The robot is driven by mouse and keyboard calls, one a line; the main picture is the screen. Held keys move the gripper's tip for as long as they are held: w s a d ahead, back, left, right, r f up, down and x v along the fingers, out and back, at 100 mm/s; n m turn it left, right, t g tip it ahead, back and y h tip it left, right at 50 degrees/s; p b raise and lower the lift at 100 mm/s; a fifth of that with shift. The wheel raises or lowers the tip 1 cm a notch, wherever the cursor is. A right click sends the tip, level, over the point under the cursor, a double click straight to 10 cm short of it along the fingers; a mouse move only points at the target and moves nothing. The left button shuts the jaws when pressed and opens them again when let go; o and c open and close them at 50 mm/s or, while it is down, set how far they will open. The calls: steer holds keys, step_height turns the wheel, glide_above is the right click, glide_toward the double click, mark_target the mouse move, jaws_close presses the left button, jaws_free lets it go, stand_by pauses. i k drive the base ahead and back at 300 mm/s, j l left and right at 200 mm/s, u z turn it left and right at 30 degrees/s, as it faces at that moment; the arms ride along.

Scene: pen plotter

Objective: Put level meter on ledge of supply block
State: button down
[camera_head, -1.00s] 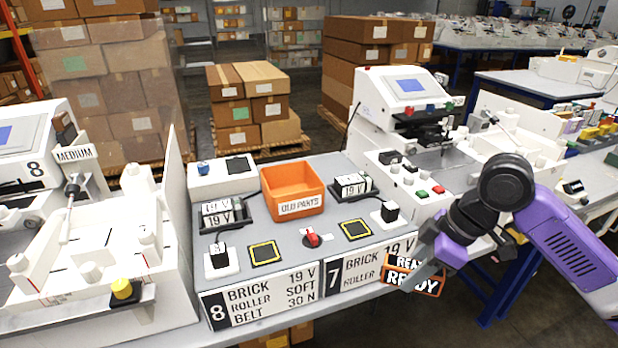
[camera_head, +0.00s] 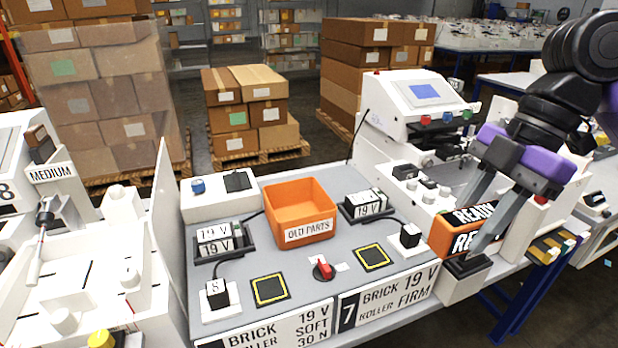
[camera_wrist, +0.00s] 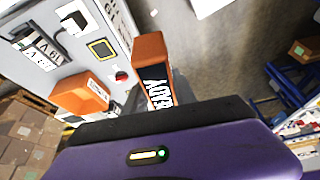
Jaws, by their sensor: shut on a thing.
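The level meter, which I take to be the orange block with black faces lettered READY (camera_head: 441,239), is between the grey fingers of my gripper (camera_head: 472,228). The fingers are shut on it and cover part of its lettering. It also shows in the wrist view (camera_wrist: 152,62), its orange top towards the camera. In the head view it appears just above or against a white block with a black top (camera_head: 460,286) at the console's right front corner; I cannot tell if they touch. No label marks the supply block, so I cannot tell which block it is.
The grey console (camera_head: 330,255) holds an orange OLD PARTS bin (camera_head: 300,210), 19 V bricks (camera_head: 366,203), a red knob (camera_head: 323,268) and yellow-framed pads (camera_head: 372,256). A white machine with a screen (camera_head: 415,110) stands behind. Open floor lies at the right.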

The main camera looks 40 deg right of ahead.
mark_target(332, 180)
steer(key=i+l, duration=0.25)
steer(key=i, duration=0.25)
steer(key=i+l, duration=0.3)
steer(key=i, duration=0.25)
steer(key=i+l, duration=0.25)
steer(key=i, duration=0.25)
